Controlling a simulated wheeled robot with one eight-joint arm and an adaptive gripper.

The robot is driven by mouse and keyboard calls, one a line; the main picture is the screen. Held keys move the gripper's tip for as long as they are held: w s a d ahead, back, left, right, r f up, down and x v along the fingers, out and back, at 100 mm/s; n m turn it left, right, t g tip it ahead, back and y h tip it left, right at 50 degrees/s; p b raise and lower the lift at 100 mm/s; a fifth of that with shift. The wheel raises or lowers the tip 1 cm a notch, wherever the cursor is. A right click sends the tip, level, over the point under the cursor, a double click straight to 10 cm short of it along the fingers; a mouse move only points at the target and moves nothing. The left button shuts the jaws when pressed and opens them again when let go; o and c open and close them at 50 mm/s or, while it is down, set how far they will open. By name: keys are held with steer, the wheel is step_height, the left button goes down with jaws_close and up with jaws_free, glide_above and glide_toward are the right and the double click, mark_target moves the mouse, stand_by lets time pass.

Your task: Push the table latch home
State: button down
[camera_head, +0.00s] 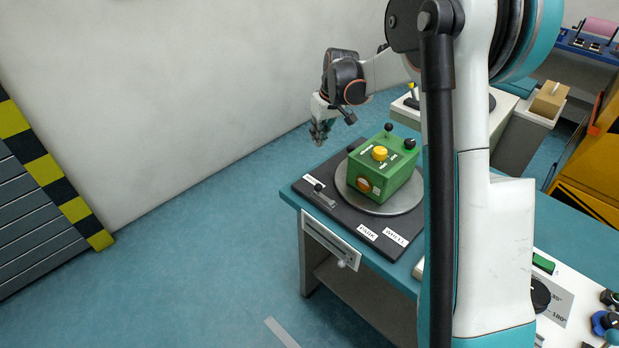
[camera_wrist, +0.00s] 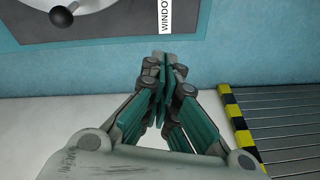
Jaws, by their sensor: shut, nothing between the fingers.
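A small metal slide with a black knob, which looks like the table latch (camera_head: 325,198), sits on the dark board (camera_head: 291,185) near its left corner, beside a white label. I cannot tell how far it is slid. A round grey turntable (camera_head: 348,193) carries a green box (camera_head: 375,184) with a yellow button on top. My gripper (camera_head: 320,136) hangs in the air beyond the board's left side, apart from the latch. In the wrist view my gripper (camera_wrist: 162,62) is shut and empty. The latch is not clearly visible there.
A black ball knob (camera_wrist: 62,17) and a "WINDO..." label (camera_wrist: 165,15) show in the wrist view. A white slotted plate (camera_head: 328,240) with a pale knob is on the table front. A striped gate (camera_head: 35,200) stands left. Floor left of the table is clear.

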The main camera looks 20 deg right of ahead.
mark_target(318, 190)
steer(key=s+a+n+y, duration=0.1)
steer(key=s+a+n, duration=0.3)
steer(key=n, duration=0.1)
steer(key=shift+s+a+f+t, duration=0.3)
steer(key=shift+s+t, duration=0.05)
steer(key=shift+t, duration=0.05)
steer(key=b+x, duration=0.3)
steer(key=x, duration=0.6)
steer(key=shift+f, duration=0.35)
steer(key=shift+s+d+f+b, duration=0.2)
steer(key=shift+s+d+b, duration=0.1)
steer(key=shift+s+d, duration=0.2)
steer(key=shift+s+d+f+b, duration=0.3)
steer(key=shift+s+d, duration=0.1)
steer(key=shift+s, duration=0.15)
steer(key=shift+s+d, duration=0.2)
steer(key=shift+s, duration=0.1)
